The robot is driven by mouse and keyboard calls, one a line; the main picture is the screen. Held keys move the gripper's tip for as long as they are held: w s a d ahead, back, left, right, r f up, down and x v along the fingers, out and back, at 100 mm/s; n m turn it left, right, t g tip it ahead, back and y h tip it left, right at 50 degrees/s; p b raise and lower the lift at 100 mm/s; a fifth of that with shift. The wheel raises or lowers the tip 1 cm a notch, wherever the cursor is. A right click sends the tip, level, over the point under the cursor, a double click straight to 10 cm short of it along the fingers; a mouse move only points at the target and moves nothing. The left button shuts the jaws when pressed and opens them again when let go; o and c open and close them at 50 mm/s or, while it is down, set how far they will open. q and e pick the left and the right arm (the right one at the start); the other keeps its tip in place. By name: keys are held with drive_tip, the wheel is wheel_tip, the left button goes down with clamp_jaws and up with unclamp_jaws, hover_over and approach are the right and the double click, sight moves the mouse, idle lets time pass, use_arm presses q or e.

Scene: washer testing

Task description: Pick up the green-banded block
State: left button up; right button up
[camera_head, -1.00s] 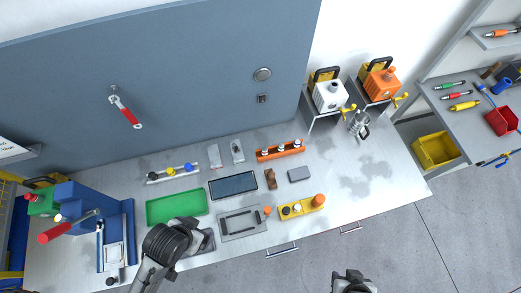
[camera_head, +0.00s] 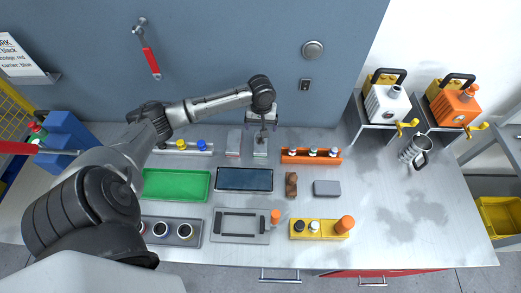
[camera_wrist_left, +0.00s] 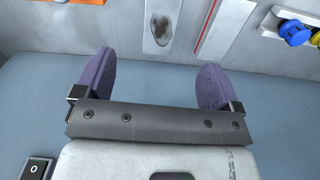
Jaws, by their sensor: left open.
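I cannot make out a green band on any block in these views. My left gripper (camera_head: 262,122) reaches over the back of the bench, close to the blue-grey wall panel. In the left wrist view its two purple fingers (camera_wrist_left: 156,72) are apart with nothing between them. A pale plate with a dark oval patch (camera_wrist_left: 158,25) lies beyond the fingers; in the head view the plate (camera_head: 260,149) is partly hidden by the gripper. A grey piece with a red edge (camera_head: 233,143) lies beside it. A brown block (camera_head: 291,185) and a grey block (camera_head: 327,188) lie farther forward.
A green tray (camera_head: 180,185), a dark blue tray (camera_head: 245,180) and a grey fixture (camera_head: 240,237) cover the middle. An orange rack (camera_head: 311,156) stands to the right, a yellow holder (camera_head: 320,235) in front. The bench's right end is fairly clear.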

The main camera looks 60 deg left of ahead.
sight(261, 142)
use_arm(q)
drive_tip(key=shift+n, duration=0.3)
drive_tip(key=shift+w+a+f+b, duration=0.1)
drive_tip(key=shift+a+f+b, duration=0.15)
drive_tip(key=shift+f, duration=2)
drive_tip(key=shift+w+a+f+b, duration=0.15)
drive_tip(key=shift+f+b, duration=0.2)
drive_tip(key=shift+f, duration=1.85)
drive_tip(key=shift+s+a+f+b, duration=0.1)
drive_tip(key=shift+a+f+b, duration=0.15)
drive_tip(key=shift+f, duration=2)
drive_tip(key=shift+c, duration=0.4)
drive_tip(key=c, duration=1.2)
